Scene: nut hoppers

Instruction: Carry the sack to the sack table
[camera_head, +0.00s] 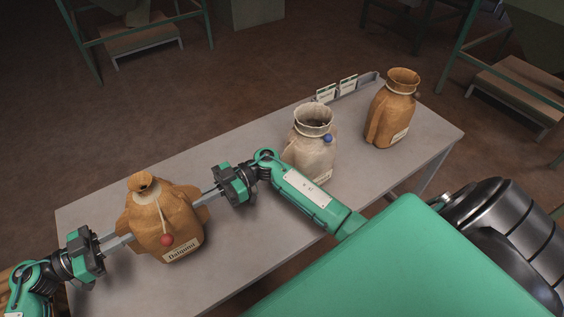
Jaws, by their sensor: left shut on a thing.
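A tan sack (160,222) with a tied neck, a red round tag and a name label stands upright at the left part of the grey table (228,262). Side lugs stick out left and right. My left gripper (122,241) is shut on the sack's left lug. My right gripper (207,196) has its fingertips at the right lug; whether they are closed on it is hard to see. I cannot tell whether the sack's base touches the table.
A pale open sack (296,153) with a blue tag stands mid-table, partly behind my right forearm. Another brown open sack (388,117) stands at the far right end. Small cards in a holder (348,85) line the back edge. Green-framed stands (140,42) rise beyond on the floor.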

